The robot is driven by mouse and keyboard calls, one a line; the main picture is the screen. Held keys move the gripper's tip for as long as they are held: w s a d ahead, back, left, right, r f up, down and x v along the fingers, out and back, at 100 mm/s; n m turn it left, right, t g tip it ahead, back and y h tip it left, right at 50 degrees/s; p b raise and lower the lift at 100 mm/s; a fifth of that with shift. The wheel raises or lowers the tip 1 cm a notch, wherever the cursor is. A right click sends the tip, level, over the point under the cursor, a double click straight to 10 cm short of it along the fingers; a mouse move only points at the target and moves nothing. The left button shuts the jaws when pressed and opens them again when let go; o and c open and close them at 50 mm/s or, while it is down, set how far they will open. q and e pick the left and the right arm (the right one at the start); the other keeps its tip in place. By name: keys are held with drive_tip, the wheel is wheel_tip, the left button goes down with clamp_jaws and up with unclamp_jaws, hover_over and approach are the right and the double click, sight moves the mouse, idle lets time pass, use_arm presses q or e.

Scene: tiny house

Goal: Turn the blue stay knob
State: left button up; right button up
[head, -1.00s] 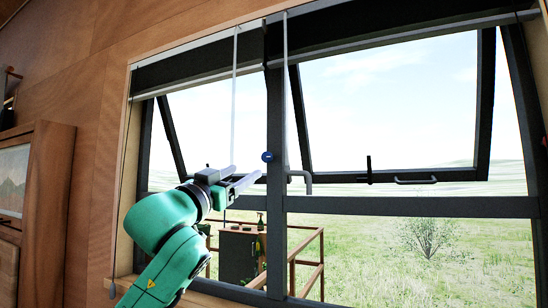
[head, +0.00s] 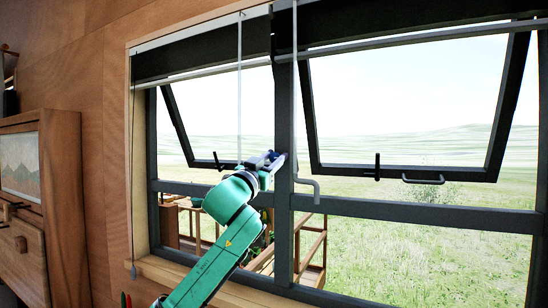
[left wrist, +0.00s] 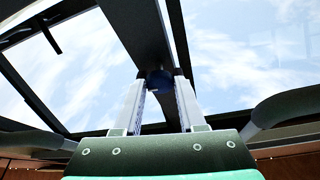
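The blue stay knob (left wrist: 159,80) is a small dark blue round piece on the dark window post, in the left wrist view. It lies between the fingertips of my left gripper (left wrist: 161,88) and nearly fills the gap. The fingers are apart; I cannot tell whether they touch the knob. In the head view my left gripper (head: 276,158) reaches up to the centre post and mostly hides the knob. My right gripper is not in view.
Two top-hung window panes are tilted outward, the right one with a dark handle (head: 423,180). A pale rod (head: 296,90) with a hooked end hangs just right of my gripper, and another rod (head: 239,90) hangs left. A wooden cabinet (head: 58,150) stands at the left.

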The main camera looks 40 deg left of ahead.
use_arm(q)
clamp_jaws()
drive_tip(key=shift+n, duration=0.3)
drive_tip(key=n+y, duration=0.1)
drive_tip(key=n, duration=0.2)
drive_tip(key=n+g+y+b, duration=0.1)
drive_tip(key=n+y, duration=0.1)
drive_tip(key=n, duration=0.1)
drive_tip(key=shift+d, duration=0.1)
drive_tip(key=n+g+y, duration=0.1)
drive_tip(key=n+y, duration=0.1)
drive_tip(key=n, duration=0.2)
drive_tip(key=shift+w+b, duration=0.1)
drive_tip(key=shift+b, duration=0.2)
drive_tip(key=n+g+y, duration=0.1)
drive_tip(key=n, duration=0.2)
drive_tip(key=shift+n+g, duration=0.3)
drive_tip(key=shift+n, duration=0.1)
drive_tip(key=n+g+p, duration=0.1)
drive_tip(key=n, duration=0.1)
drive_tip(key=n+g+y+p, duration=0.1)
drive_tip(key=n, duration=0.2)
drive_tip(key=shift+r+n, duration=0.15)
drive_tip(key=shift+n, duration=0.15)
drive_tip(key=shift+n+g+p, duration=0.9)
drive_tip(key=shift+n+p, duration=0.15)
drive_tip(key=shift+n, duration=0.75)
